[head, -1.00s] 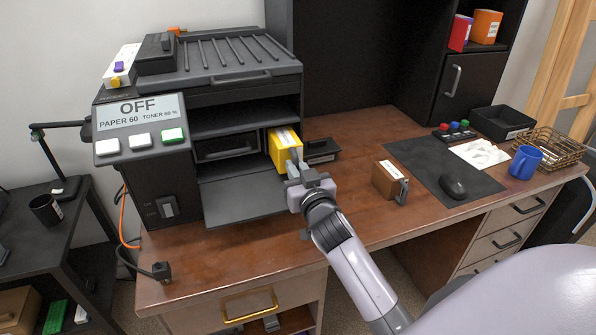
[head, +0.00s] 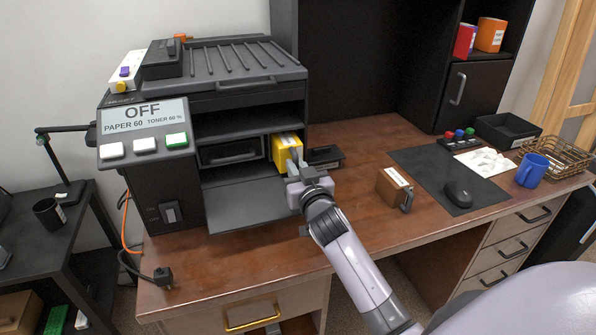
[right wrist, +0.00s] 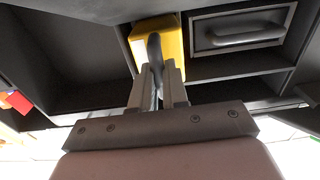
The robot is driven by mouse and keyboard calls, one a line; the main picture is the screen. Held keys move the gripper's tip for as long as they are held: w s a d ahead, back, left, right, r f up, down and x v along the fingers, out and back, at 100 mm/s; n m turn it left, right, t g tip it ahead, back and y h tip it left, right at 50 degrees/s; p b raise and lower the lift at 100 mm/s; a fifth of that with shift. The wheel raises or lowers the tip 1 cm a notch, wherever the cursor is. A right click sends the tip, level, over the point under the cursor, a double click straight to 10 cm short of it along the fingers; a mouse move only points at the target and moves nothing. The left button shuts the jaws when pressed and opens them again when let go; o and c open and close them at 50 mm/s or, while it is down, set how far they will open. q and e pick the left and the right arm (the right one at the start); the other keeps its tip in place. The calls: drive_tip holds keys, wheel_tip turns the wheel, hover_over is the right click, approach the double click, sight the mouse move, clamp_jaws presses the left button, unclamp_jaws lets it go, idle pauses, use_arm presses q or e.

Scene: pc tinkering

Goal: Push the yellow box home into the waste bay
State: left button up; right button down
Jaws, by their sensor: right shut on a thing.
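The yellow box (head: 281,146) sits partly inside the right part of the printer's open front, with its near end still showing. A dark handle stands on its near face. My right gripper (head: 296,168) is shut on that handle in front of the printer. In the right wrist view the gripper (right wrist: 157,85) has the handle between its fingers, and the yellow box (right wrist: 140,50) is right behind it. The waste bay's inside is mostly hidden by the box. My left gripper is not in view.
A dark drawer with a handle (head: 231,152) is beside the box on the left. The printer's front flap (head: 250,203) is folded down. A small black tray (head: 326,155) is close on the right. A brown box (head: 392,186) stands on the desk; bare desk lies between.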

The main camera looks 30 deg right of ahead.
drive_tip(key=shift+b+x, duration=0.8)
drive_tip(key=shift+x, duration=1.15)
drive_tip(key=shift+s, duration=0.15)
drive_tip(key=shift+s+a+p, duration=0.15)
drive_tip(key=shift+s+p, duration=0.25)
drive_tip(key=shift+s, duration=0.1)
drive_tip(key=shift+r, duration=0.1)
drive_tip(key=shift+w, duration=0.15)
idle(0.4)
drive_tip(key=shift+w+d, duration=0.2)
drive_tip(key=shift+w, duration=0.35)
